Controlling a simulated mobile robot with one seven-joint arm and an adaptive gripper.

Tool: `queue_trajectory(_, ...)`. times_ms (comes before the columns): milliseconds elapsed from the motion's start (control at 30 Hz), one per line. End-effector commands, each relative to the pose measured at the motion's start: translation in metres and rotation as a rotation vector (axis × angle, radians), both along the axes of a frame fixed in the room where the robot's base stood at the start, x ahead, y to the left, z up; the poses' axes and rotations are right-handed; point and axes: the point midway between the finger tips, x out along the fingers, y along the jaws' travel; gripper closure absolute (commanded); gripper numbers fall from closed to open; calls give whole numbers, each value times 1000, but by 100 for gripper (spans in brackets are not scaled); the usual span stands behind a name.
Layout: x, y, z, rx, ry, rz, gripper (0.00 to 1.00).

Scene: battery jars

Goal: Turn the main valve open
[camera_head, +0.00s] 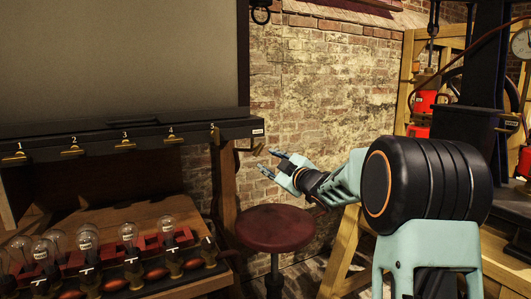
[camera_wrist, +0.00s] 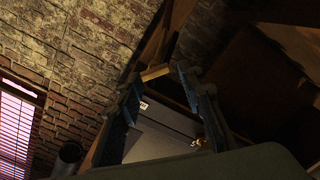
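In the wrist view a brass bar (camera_wrist: 156,72) shows between the open fingertips of my gripper (camera_wrist: 158,73). I cannot tell whether the fingers touch it. Nothing is clamped.
The dark panel (camera_head: 90,138) carries several numbered brass levers. Below it, glass bulbs (camera_head: 128,234) stand on a wooden bench. A round red stool (camera_head: 275,228) stands under my gripper. A brick wall (camera_head: 325,95) is behind. Wooden framing and red containers (camera_head: 424,102) are at right.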

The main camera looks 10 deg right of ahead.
Motion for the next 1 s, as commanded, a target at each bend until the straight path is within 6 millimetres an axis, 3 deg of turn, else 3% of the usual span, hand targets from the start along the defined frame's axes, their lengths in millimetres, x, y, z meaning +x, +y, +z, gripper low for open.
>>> queue_trajectory(200,-6,-10,-31,447,209,-25,75)
queue_trajectory(300,-15,-11,-35,693,292,-37,75)
queue_trajectory(600,-39,-12,4,1279,419,-32,75)
queue_trajectory(800,-42,-12,17,1400,437,-19,75)
queue_trajectory(1000,-22,-4,16,1400,436,-15,75)
